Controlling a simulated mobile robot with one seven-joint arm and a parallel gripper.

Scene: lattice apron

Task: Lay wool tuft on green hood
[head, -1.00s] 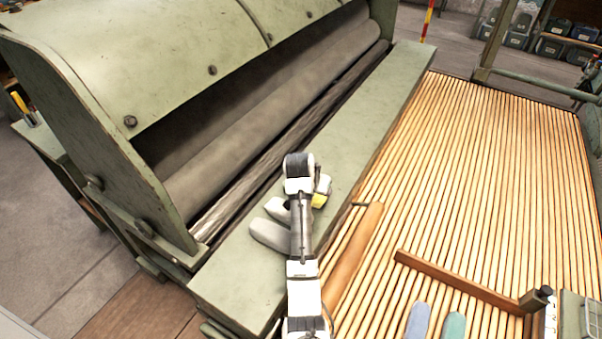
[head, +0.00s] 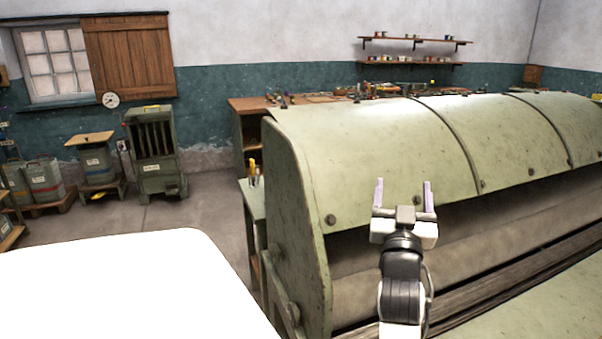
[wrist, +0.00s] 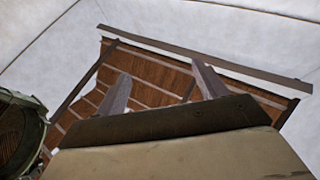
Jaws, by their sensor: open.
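The green hood (head: 390,150) is a broad curved cover with seams and bolts over the rollers, in the middle and right of the head view. Its visible top surface is bare. My gripper (head: 403,184) points upward in front of the hood's lower front edge in the head view, its two pale purple fingers spread apart with nothing between them. The spread fingers also show in the wrist view (wrist: 160,92), empty. I see no wool tuft in either current view. I cannot tell the gap between gripper and hood.
Grey rollers (head: 375,290) lie under the hood, with a green ledge (head: 540,305) in front. A white surface (head: 120,290) fills the lower left. A green cabinet (head: 155,155) and bins stand by the left wall. Open floor (head: 205,220) lies left of the machine.

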